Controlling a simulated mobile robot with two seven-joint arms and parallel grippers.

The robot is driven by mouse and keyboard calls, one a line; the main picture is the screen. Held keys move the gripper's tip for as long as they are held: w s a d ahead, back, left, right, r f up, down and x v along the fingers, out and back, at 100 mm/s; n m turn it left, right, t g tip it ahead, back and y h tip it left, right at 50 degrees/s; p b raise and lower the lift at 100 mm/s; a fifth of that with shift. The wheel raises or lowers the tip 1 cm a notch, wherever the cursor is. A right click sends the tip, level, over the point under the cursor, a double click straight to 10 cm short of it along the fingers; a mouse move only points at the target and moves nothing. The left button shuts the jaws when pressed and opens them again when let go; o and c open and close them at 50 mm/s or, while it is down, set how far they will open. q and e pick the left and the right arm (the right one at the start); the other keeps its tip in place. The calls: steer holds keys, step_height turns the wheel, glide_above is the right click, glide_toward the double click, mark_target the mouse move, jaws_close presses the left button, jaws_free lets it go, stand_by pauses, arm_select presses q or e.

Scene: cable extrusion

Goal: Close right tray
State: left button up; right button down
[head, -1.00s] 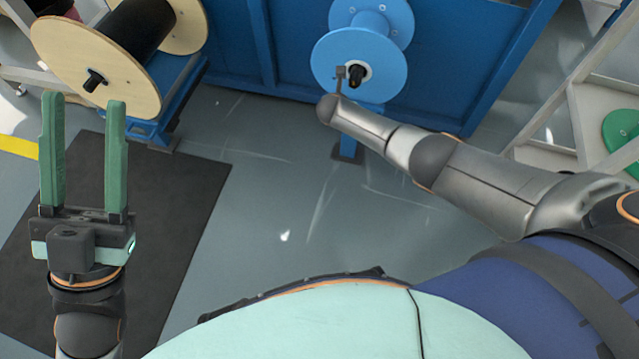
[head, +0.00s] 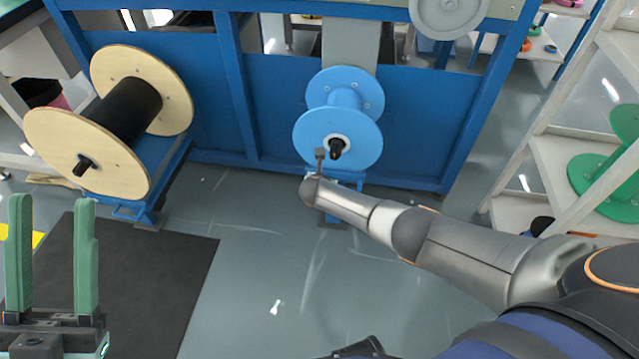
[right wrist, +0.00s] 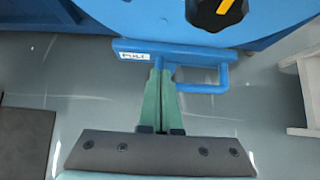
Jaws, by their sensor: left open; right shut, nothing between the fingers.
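The right tray shows in the right wrist view as a blue front plate (right wrist: 190,52) with a "PULL" label and a blue loop handle (right wrist: 205,89) below it. In the head view, a little of the blue tray (head: 352,177) shows under the light blue spool (head: 352,128). My right gripper (right wrist: 160,70) is shut and empty, its green fingertips at the plate's lower edge, left of the handle loop. I cannot tell whether they touch. In the head view, my arm mostly hides it. My left gripper (head: 52,200) is open and empty at the lower left.
A wooden spool with black cable (head: 125,112) sits on a blue stand at the left. The blue machine frame (head: 275,110) stands behind both spools. Grey floor (head: 240,255) and a dark mat (head: 150,270) lie in front.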

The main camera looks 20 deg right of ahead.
arm_select(q)
step_height(320, 180, up, 6)
steer(key=a+r+m+p, duration=0.1)
steer(key=p, duration=0.5)
steer(key=w+a+f+n+g+y+p, duration=0.1)
steer(key=w+f+n+y, duration=0.2)
steer(key=f, duration=0.3)
steer(key=w+f+n+g+y+p, duration=0.1)
steer(key=w+f+n+y, duration=0.2)
steer(key=f+y, duration=0.2)
steer(key=shift+a+f+g+p, duration=0.3)
steer(key=shift+a+f+p, duration=0.1)
steer(key=shift+f, duration=0.25)
arm_select(e)
steer(key=f+v, duration=0.1)
steer(key=v, duration=1)
steer(key=shift+s+a, duration=0.25)
steer(key=shift+s, duration=0.1)
